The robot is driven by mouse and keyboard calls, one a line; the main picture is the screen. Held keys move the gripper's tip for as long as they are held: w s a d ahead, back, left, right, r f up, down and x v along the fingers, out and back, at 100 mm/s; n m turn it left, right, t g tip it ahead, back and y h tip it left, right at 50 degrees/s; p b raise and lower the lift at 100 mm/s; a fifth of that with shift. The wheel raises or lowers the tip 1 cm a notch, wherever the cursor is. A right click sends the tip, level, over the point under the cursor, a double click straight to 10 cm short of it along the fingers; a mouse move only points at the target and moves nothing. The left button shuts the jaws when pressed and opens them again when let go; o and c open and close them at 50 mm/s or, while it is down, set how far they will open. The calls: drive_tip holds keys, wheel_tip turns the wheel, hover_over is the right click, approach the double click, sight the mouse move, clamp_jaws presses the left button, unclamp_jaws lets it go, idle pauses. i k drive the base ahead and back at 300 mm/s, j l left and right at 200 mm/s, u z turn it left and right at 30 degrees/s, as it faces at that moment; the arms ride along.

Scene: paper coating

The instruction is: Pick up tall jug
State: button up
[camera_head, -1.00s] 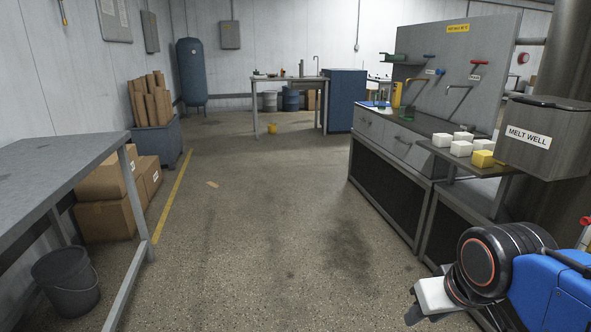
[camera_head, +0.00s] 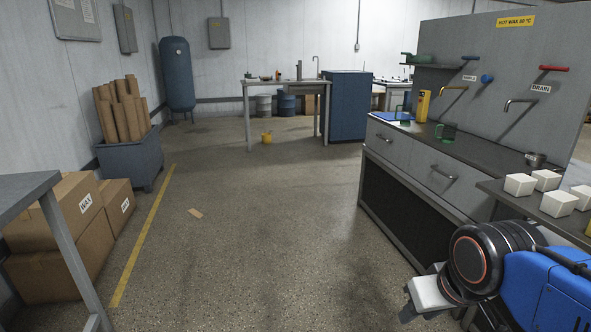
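I cannot make out for sure which thing is the tall jug. A dark green jug-like vessel (camera_head: 446,132) stands on the counter (camera_head: 466,156) at the right, below the taps. A tall yellow object (camera_head: 423,106) stands upright behind it; its kind is unclear. A small grey metal cup (camera_head: 536,159) stands farther right on the counter. My gripper (camera_head: 408,306) shows only in part at the lower right, low in front of the counter and well apart from these things. Its fingers are too small and dark to read.
White blocks (camera_head: 559,204) lie on a shelf at the right. A grey table (camera_head: 25,192) and boxes (camera_head: 62,240) stand at the left.

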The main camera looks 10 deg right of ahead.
sight(408, 107)
drive_tip(key=i, duration=1.7)
